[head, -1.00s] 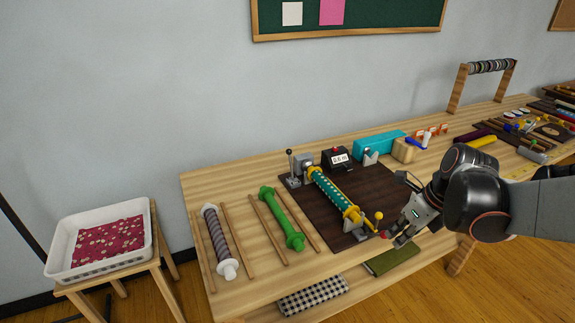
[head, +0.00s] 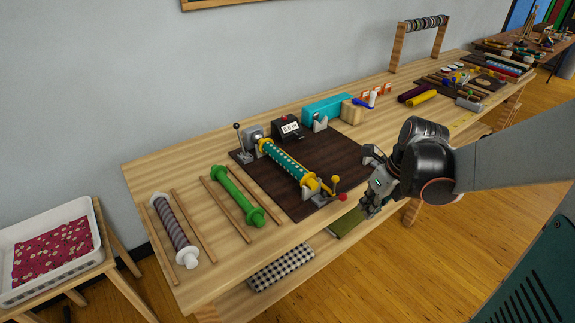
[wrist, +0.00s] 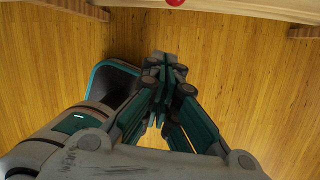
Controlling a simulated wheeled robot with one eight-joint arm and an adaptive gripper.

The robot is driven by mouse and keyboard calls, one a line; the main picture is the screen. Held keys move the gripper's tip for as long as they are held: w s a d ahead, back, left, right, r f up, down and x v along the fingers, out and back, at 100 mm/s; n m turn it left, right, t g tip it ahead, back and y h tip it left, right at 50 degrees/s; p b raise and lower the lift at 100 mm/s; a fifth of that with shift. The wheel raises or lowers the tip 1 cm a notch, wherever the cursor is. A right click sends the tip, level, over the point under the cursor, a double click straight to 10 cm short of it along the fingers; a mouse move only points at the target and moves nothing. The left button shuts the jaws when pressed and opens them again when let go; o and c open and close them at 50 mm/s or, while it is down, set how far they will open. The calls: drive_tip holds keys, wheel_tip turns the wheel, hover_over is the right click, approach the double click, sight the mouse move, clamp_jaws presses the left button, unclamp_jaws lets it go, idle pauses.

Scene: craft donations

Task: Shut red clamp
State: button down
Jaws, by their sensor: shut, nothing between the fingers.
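The red clamp's ball knob (head: 342,197) sits low at the front edge of the dark board, beside the yellow end of a teal studded roller (head: 287,159). The knob also shows at the top edge of the wrist view (wrist: 175,2). The clamp's grey body (head: 322,199) is small and partly hidden by the roller end. My gripper (head: 367,211) is shut and empty, just right of the knob and in front of the table edge, with a gap between them. In the wrist view its closed fingers (wrist: 164,62) hang over the floor.
A yellow-knobbed lever (head: 335,180) stands by the roller's near end, close to the red knob. A black-knobbed lever (head: 237,127) stands at the far end. Green (head: 233,195) and striped rollers (head: 174,229) lie left. Folded cloths (head: 280,268) lie on the lower shelf.

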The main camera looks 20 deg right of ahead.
drive_tip(key=w+a+f+b, duration=0.1)
drive_tip(key=w+f+b, duration=0.3)
drive_tip(key=shift+w+a+f, duration=0.15)
drive_tip(key=shift+w+a, duration=0.05)
drive_tip(key=shift+w, duration=0.15)
idle(0.5)
